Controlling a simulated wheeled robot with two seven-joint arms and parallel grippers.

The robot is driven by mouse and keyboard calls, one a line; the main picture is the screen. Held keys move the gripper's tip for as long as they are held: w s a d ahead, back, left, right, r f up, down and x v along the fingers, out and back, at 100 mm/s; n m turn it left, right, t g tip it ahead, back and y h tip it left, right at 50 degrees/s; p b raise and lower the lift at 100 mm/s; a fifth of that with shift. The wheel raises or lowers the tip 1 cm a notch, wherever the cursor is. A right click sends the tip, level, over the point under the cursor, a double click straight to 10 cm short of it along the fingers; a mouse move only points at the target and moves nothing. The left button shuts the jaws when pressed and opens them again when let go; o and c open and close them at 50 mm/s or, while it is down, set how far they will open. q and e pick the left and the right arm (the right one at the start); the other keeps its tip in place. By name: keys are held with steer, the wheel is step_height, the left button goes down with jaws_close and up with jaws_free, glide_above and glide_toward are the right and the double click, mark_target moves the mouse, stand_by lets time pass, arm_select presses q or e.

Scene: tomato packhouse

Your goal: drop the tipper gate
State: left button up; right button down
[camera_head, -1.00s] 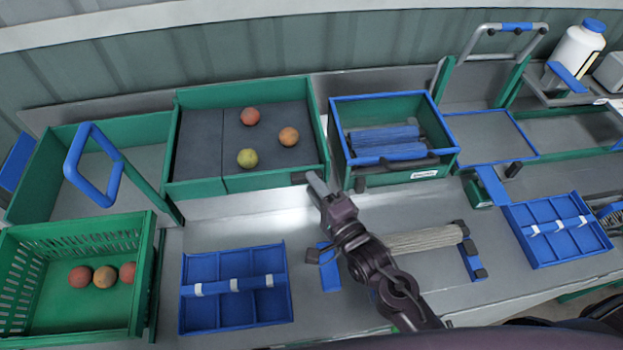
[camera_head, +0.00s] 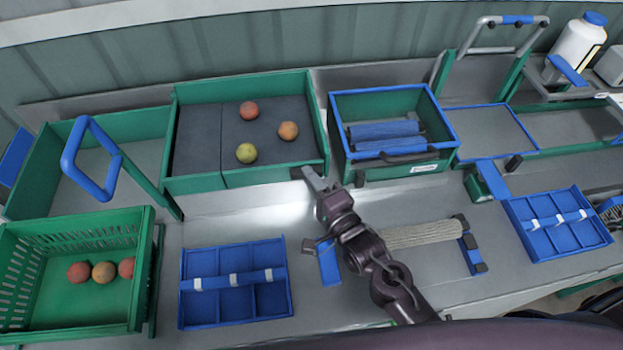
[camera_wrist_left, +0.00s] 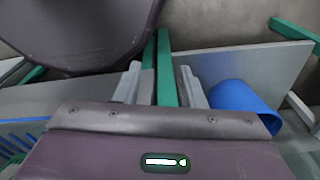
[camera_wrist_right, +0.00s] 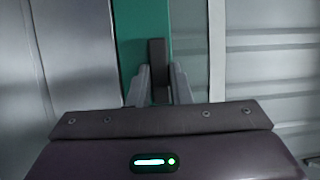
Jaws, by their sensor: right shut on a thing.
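The green tipper tray (camera_head: 205,183) with a dark floor stands at the back, with three tomatoes (camera_head: 249,110) in it. A small dark tab (camera_head: 296,173) sits at the right end of its front wall, which I take for the gate; the wall stands upright. My right gripper (camera_head: 304,173) is shut on this tab. In the right wrist view the dark tab (camera_wrist_right: 157,60) stands between the fingers, against a green panel (camera_wrist_right: 143,25). My left gripper (camera_wrist_left: 160,80) shows only in its wrist view, its fingers apart, with a green bar (camera_wrist_left: 164,60) beyond or between them.
A green crate (camera_head: 70,318) with three tomatoes is front left. A blue divided tray (camera_head: 235,312) lies before the tipper. A blue-rimmed bin (camera_head: 440,125) with blue rollers stands right of it. A blue handle (camera_head: 75,150) rises at left. A clear metal strip lies before the tipper.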

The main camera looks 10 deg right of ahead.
steer(key=s+f+n+t+b, duration=0.1)
steer(key=t+b, duration=0.1)
steer(key=b, duration=0.1)
steer(key=shift+y+b, duration=0.3)
steer(key=shift+y, duration=0.1)
steer(key=c, duration=1.3)
jaws_free()
